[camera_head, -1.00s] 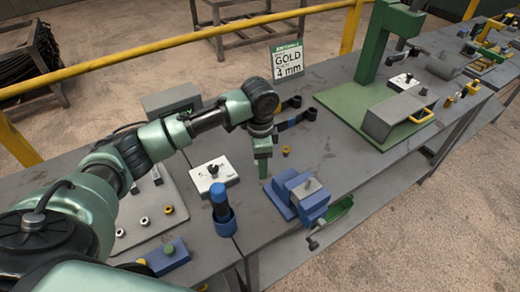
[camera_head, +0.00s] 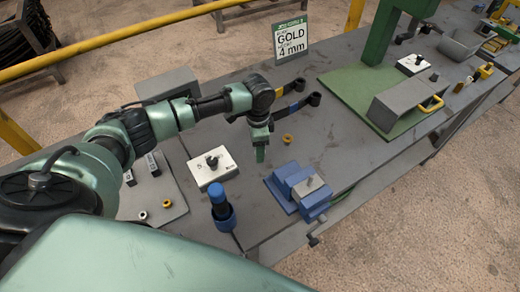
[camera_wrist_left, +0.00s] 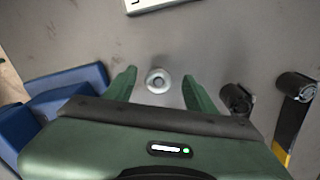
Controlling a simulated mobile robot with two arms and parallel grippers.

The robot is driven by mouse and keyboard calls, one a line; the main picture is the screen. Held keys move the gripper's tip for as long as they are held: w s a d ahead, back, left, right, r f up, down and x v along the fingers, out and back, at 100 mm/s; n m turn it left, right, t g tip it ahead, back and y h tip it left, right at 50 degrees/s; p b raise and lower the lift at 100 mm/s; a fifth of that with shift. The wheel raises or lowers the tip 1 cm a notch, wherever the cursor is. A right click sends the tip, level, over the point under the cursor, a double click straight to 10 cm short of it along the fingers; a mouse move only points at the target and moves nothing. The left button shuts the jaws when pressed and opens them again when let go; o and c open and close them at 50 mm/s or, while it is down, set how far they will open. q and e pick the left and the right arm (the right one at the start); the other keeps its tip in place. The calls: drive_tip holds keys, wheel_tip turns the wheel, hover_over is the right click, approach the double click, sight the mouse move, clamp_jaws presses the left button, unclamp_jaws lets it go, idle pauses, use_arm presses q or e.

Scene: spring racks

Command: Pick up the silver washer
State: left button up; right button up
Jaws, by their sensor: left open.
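The silver washer (camera_wrist_left: 158,80) is a small ring lying flat on the grey bench top, seen in the left wrist view. It sits in the gap between the two green fingers of my left gripper (camera_wrist_left: 160,88), closer to the left finger. The fingers are open and apart from it. In the head view my left gripper (camera_head: 260,150) points down over the bench, and I cannot make out this washer there. A gold washer (camera_head: 287,138) lies on the bench just right of the gripper. My right gripper is not in view.
A blue vise (camera_head: 300,185) stands right of the gripper, a white box with a black knob (camera_head: 213,165) to its left. A sign (camera_head: 290,40) reads GOLD, 4 mm. A blue cylinder (camera_head: 221,205) stands in front.

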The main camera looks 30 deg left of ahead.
use_arm(q)
drive_tip(key=shift+s, duration=0.1)
drive_tip(key=shift+f, duration=0.15)
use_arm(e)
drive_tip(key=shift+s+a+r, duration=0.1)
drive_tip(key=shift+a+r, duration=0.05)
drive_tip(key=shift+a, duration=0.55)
use_arm(q)
drive_tip(key=shift+f, duration=0.1)
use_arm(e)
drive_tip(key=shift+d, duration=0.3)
use_arm(q)
drive_tip(key=c, duration=1.1)
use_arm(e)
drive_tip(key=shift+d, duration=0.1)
